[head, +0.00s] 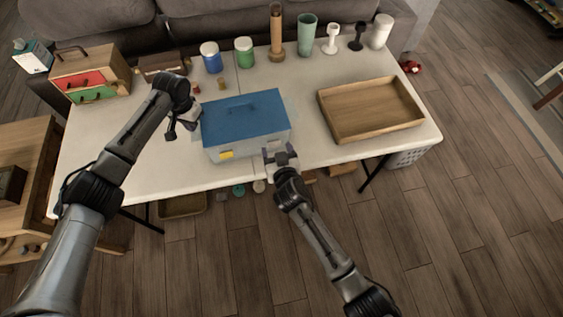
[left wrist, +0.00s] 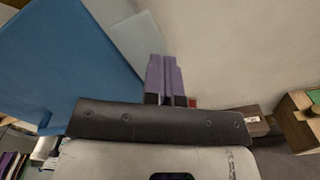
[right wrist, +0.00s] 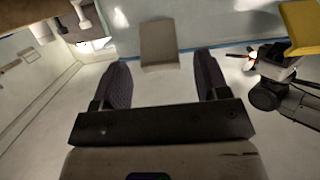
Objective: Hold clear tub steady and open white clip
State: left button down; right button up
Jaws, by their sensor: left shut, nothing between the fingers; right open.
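The clear tub (head: 248,140) with its blue lid (head: 243,114) stands on the table. In the right wrist view the tub wall (right wrist: 208,32) fills the top, with the pale, greyish white clip (right wrist: 160,45) on it. My right gripper (right wrist: 158,85) is open at the tub's front; its fingers are on either side of the clip's line, and the clip is just beyond them, apparently untouched. A yellow clip (head: 226,154) is on the same side, further left. My left gripper (left wrist: 165,78) is shut and empty beside the tub's left end; I cannot tell whether it touches the wall.
A wooden tray (head: 370,136) lies right of the tub. A wooden box (head: 90,76) is at the back left. The table (head: 110,160) is bare at front left.

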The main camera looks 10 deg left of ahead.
pick_arm(q)
jog(key=shift+f, duration=0.15)
pick_arm(e)
jog(key=v, duration=1.1)
jog(key=shift+s, duration=0.15)
jog(key=shift+d, duration=0.1)
pick_arm(q)
jog(key=shift+s+r+p, duration=0.15)
jog(key=shift+r+p, duration=0.45)
jog(key=shift+p, duration=0.1)
notch_tip(320, 180, up, 5)
jog(key=p, duration=0.5)
jog(key=shift+p, duration=0.35)
pick_arm(e)
notch_tip(320, 180, up, 7)
pick_arm(q)
jog(key=shift+r, duration=0.1)
